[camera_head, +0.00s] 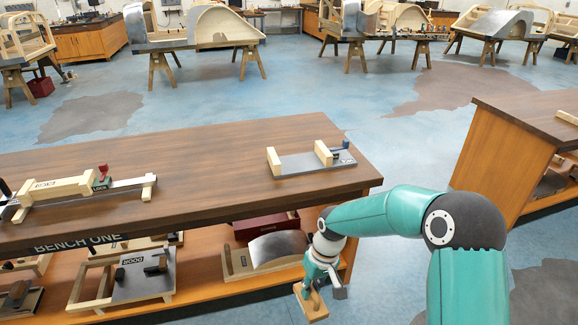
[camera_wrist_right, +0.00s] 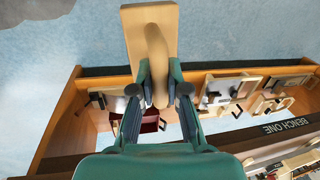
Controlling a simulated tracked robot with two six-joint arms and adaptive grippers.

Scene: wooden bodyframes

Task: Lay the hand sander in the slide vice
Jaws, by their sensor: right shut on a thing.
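The hand sander is a flat pale wooden board (camera_head: 312,306) with a raised handle. In the right wrist view its board (camera_wrist_right: 134,30) extends past the fingertips. My right gripper (camera_head: 315,287) is shut on its handle, which sits between the two fingers (camera_wrist_right: 159,85). The sander hangs in front of the bench, at its right end, below the level of the top. What looks like the slide vice (camera_head: 315,169) is a grey plate with two pale wooden jaws and a blue handle, on the bench top near the right end. The gap between its jaws looks empty. My left gripper is out of view.
The brown bench top (camera_head: 225,160) is clear between the vice and a long wooden clamp (camera_head: 75,187) with a red handle at left. The lower shelf holds a door panel (camera_head: 143,275), a curved metal piece (camera_head: 277,250) and a dark red box. Another bench (camera_head: 505,160) stands at right.

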